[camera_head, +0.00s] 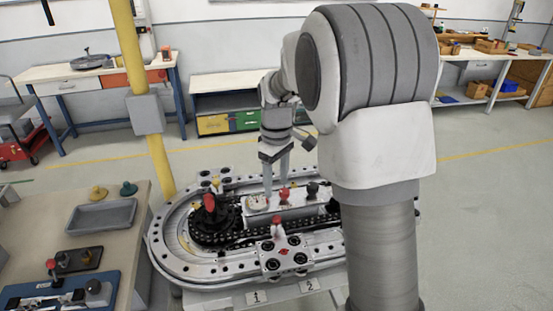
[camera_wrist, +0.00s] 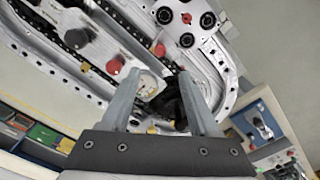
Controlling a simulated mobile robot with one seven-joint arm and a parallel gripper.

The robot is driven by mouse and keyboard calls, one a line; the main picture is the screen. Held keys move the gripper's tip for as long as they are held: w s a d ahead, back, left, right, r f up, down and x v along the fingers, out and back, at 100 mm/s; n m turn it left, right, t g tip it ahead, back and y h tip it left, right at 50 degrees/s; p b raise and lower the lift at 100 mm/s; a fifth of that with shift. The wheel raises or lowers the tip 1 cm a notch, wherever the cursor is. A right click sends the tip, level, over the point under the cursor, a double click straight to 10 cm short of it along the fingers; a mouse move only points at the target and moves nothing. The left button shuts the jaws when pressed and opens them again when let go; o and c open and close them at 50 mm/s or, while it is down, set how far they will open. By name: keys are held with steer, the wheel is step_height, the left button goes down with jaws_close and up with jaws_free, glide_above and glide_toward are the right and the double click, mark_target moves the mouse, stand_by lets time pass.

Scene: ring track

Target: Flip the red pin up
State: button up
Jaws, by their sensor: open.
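Several red parts show on the ring track (camera_head: 165,258). A red-topped pin (camera_head: 277,224) stands at the front by a carriage plate with a red diamond (camera_head: 284,251); in the wrist view its red head (camera_wrist: 160,50) lies beyond the fingertips. A red knob (camera_head: 284,193) sits on the central panel, and a red handle (camera_head: 209,202) stands over the black left wheel. I cannot tell for certain which is the named pin. My gripper (camera_head: 268,190) points down over the panel beside a round gauge (camera_head: 257,203). Its fingers are apart and empty in the wrist view (camera_wrist: 160,76).
A yellow post (camera_head: 152,130) stands at the track's back left. A workbench (camera_head: 125,240) with a grey tray (camera_head: 100,217) and a blue fixture (camera_head: 60,295) is at the left. A dark knob (camera_head: 312,188) is right of the red knob. Open floor lies right.

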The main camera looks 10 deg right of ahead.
step_height(320, 180, up, 7)
steer(key=shift+f, duration=0.1)
stand_by(0.3)
steer(key=s+r+m+t, duration=0.1)
steer(key=s+r+m, duration=0.15)
steer(key=s, duration=0.35)
steer(key=s+r+m+t, duration=0.1)
steer(key=s+r+t, duration=0.1)
steer(key=s+r, duration=0.35)
steer(key=s+f+m+t, duration=0.2)
steer(key=s+f+m, duration=0.2)
steer(key=s, duration=1)
steer(key=shift+t, duration=0.3)
